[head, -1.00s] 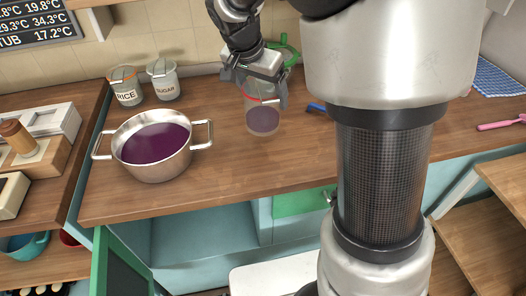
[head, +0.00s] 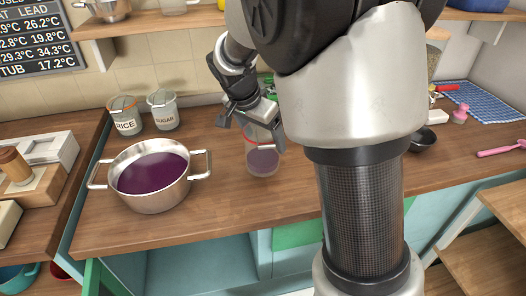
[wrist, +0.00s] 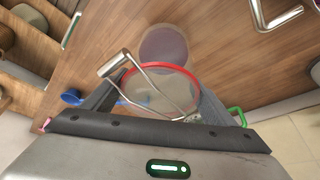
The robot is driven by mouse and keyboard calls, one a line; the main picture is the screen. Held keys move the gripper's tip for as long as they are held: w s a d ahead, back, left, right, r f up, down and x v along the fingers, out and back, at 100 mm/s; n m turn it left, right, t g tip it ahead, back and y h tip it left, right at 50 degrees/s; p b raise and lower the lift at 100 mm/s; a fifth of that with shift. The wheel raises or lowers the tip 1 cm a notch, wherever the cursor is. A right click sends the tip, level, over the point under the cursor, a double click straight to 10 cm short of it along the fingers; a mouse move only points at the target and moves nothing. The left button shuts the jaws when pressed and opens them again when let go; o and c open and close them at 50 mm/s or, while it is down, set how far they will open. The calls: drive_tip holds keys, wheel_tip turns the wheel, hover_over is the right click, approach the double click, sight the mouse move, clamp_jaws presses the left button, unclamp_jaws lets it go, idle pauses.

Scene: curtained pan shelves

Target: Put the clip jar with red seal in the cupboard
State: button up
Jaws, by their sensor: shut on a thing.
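The clip jar with red seal (head: 262,161) is clear glass with purplish contents, a red ring and a wire clip. My gripper (head: 251,122) is shut on it near the rim, over the wooden counter (head: 240,205). In the wrist view the jar's red seal (wrist: 133,70) and wire clip lie between my fingers, with its base beyond. I cannot tell whether the base touches the counter. The teal cupboard (head: 190,270) is below the counter, with an open space showing. A green door edge (head: 91,276) stands out at its left; my arm hides part of its right side.
A steel pot (head: 150,197) of purple liquid stands left of the jar. Rice (head: 125,118) and sugar (head: 163,112) jars stand behind it. A black ladle (head: 422,139) and a blue checked cloth (head: 485,101) lie to the right. Wooden steps (head: 490,240) stand at lower right.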

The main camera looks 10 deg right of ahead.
drive_tip(key=shift+f, duration=2.05)
drive_tip(key=shift+f+b, duration=0.1)
drive_tip(key=shift+b, duration=0.25)
drive_tip(key=o, duration=2.1)
drive_tip(key=shift+c, duration=0.2)
drive_tip(key=shift+f, duration=0.1)
